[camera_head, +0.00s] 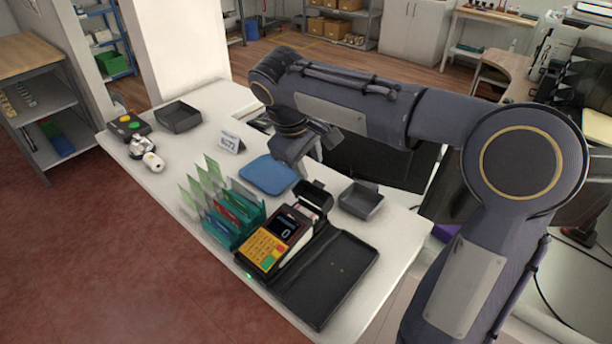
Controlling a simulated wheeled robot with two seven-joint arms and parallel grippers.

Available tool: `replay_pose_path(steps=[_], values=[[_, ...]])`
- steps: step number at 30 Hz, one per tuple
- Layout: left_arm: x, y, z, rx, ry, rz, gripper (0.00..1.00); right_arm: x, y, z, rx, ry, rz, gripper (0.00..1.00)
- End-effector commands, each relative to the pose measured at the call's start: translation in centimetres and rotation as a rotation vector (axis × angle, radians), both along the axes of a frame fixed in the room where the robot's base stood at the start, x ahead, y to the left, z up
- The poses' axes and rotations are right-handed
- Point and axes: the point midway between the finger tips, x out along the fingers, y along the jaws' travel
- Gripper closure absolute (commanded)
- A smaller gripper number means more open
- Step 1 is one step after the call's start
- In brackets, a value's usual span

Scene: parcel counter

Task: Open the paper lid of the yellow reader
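The yellow reader (266,247) sits in a black open case near the front of the white counter, with a yellow keypad and a small dark screen. At its far end a dark lid (316,194) stands raised, and a pale paper roll (305,211) shows beneath it. My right gripper (303,170) hangs above the counter beyond the lid, apart from it, over the area beside the blue mat. Its fingers are small and partly hidden by its own body, so its opening is unclear. My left gripper is out of view.
The black case (335,275) lies open right of the reader. A green card rack (232,222) stands left of it. A blue mat (268,175), grey trays (360,201) (178,117) and a number sign (231,142) are on the counter. The left-middle counter has free room.

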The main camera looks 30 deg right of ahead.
Motion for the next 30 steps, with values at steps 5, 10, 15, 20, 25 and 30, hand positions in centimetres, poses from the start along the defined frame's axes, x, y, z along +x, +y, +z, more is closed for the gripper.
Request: replay_pose_path(steps=[5,10,15,20,25,30], values=[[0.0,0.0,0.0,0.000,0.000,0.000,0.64,0.3,-1.0,-2.9,-0.001,0.004,-0.004,0.66],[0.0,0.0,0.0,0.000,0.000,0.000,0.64,0.5,-1.4,-4.5,0.001,0.004,-0.003,0.66],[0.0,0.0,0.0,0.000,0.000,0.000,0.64,0.6,-1.5,-5.0,0.003,0.001,-0.002,0.66],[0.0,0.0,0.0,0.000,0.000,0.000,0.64,0.6,-1.5,-5.0,0.003,0.001,-0.002,0.66],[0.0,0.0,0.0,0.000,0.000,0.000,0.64,0.6,-1.5,-5.0,0.003,0.001,-0.003,0.87],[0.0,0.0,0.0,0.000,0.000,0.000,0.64,0.6,-1.5,-5.0,0.003,0.001,-0.003,1.00]])
